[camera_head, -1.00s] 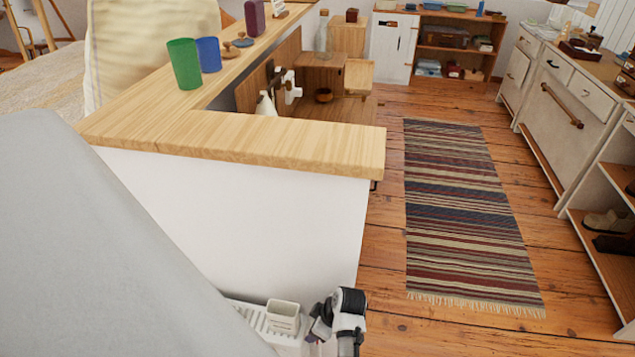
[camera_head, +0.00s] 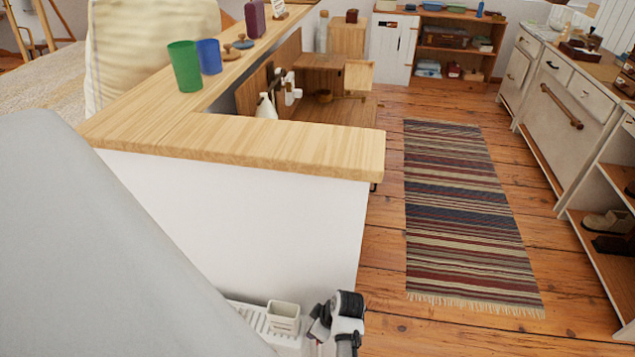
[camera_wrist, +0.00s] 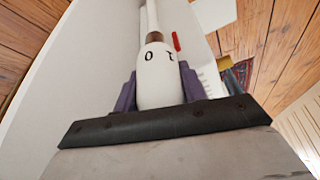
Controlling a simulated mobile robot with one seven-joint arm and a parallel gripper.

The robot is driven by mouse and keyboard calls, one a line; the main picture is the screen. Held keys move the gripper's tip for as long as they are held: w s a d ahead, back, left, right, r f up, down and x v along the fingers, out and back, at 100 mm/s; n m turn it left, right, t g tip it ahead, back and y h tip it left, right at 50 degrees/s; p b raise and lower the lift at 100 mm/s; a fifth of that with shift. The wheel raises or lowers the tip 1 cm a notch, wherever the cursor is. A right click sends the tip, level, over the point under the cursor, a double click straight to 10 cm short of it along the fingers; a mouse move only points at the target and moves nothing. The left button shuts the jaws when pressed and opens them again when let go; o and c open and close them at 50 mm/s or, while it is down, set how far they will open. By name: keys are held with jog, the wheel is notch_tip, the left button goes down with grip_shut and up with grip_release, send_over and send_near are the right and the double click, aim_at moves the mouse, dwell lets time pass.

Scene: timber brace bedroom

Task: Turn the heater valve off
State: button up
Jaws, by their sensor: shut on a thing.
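The heater valve is a white rounded knob (camera_wrist: 158,75) with dark marks like "0" and "1" in the wrist view. A brown collar and a white pipe lie beyond it. My gripper (camera_wrist: 158,90) has its two purple fingers on either side of the knob and is shut on it. In the head view my gripper (camera_head: 319,322) is low in the picture, at the right end of the white heater (camera_head: 250,313). The knob itself cannot be made out there.
A white half-wall (camera_head: 240,215) with a wooden top (camera_head: 290,145) stands behind the heater. A small red part (camera_wrist: 176,41) shows beyond the knob. Plank floor and a striped rug (camera_head: 465,220) lie open to the right.

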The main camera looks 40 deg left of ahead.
jog(key=m+t+p, duration=0.1)
jog(key=m+p, duration=0.1)
jog(key=m, duration=0.1)
jog(key=shift+r+m, duration=0.15)
jog(key=shift+m, duration=0.15)
jog(key=shift+w+m+t+p, duration=0.1)
jog(key=shift+m+t+p, duration=0.85)
jog(key=shift+m, duration=0.55)
jog(key=o, duration=1)
jog(key=shift+c, duration=0.2)
jog(key=shift+f, duration=0.2)
